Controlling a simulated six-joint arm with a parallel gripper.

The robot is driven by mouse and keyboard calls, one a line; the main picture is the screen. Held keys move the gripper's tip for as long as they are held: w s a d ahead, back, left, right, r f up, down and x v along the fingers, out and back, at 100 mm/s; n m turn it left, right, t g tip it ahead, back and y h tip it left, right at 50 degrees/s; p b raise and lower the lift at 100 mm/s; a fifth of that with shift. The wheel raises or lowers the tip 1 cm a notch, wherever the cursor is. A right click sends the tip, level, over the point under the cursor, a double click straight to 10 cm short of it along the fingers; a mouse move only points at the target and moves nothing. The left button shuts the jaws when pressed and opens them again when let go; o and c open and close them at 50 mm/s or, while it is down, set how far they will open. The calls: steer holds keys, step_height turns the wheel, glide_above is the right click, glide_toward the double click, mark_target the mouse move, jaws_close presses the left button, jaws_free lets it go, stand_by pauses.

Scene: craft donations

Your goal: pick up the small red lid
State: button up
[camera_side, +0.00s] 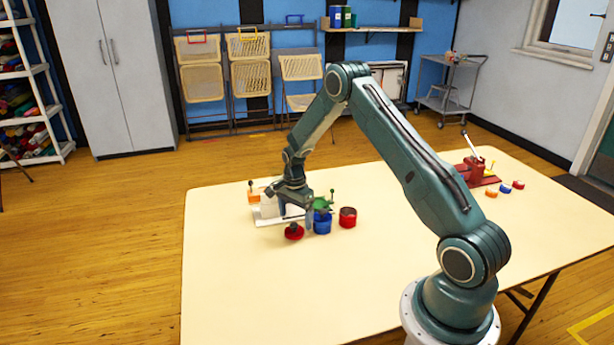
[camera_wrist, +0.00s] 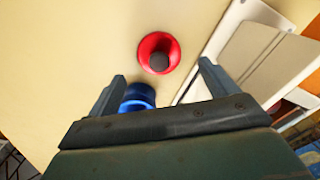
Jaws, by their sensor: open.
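The small red lid (camera_side: 294,231) with a dark knob sits on the cream table (camera_side: 240,290), in front of my gripper in the side view. In the wrist view the red lid (camera_wrist: 148,43) shows whole, just beyond and between the fingertips. My gripper (camera_side: 297,212) is open and empty above the table near the lid. In the wrist view its fingers (camera_wrist: 162,72) are spread wide, and neither covers the lid.
A blue jar (camera_side: 322,226) stands right of the lid, and a red jar (camera_side: 348,218) farther right. A red press (camera_side: 475,174) stands far right. The table's near left is clear.

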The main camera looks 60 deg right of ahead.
mark_target(295, 224)
steer(key=shift+a+f, duration=0.1)
steer(key=shift+f, duration=1.85)
steer(key=shift+c, duration=0.3)
steer(key=c, duration=1)
